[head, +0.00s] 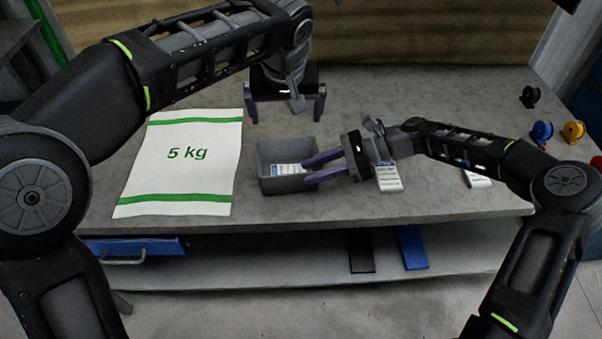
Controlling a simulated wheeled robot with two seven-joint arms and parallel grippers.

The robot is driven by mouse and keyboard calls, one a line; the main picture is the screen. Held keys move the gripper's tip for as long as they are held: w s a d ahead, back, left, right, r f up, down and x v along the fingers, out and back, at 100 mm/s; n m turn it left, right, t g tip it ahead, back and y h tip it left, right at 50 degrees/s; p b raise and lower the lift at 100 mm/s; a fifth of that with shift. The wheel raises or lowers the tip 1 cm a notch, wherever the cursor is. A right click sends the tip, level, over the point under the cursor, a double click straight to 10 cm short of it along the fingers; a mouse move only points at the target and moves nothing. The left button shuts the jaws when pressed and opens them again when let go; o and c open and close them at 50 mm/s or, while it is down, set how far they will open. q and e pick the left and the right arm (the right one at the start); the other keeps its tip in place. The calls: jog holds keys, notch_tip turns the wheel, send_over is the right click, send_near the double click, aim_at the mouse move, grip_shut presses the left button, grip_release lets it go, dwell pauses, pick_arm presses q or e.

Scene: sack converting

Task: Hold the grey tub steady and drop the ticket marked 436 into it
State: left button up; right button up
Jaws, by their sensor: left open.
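The grey tub (262,181) stands upright on the table, left of my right gripper. A white ticket with a blue band (287,169) shows within its rim. I cannot read its number, nor tell whether it lies in the tub or is at my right fingertips. My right gripper (305,174) comes from the right, its two purple fingers reaching over the tub's right side; the picture does not settle whether it grips anything. My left gripper (286,117) is open and empty, fingers down, behind the tub and apart from it.
A white 5 kg sack (186,175) lies flat to the left. Another ticket (388,179) lies beneath my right wrist, and one more (477,180) lies farther right. Black, blue and yellow spools (542,130) stand at the right. The back of the table is mostly clear.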

jog(key=v, duration=0.7)
jog(key=shift+d, duration=0.25)
jog(key=shift+s+r, duration=0.1)
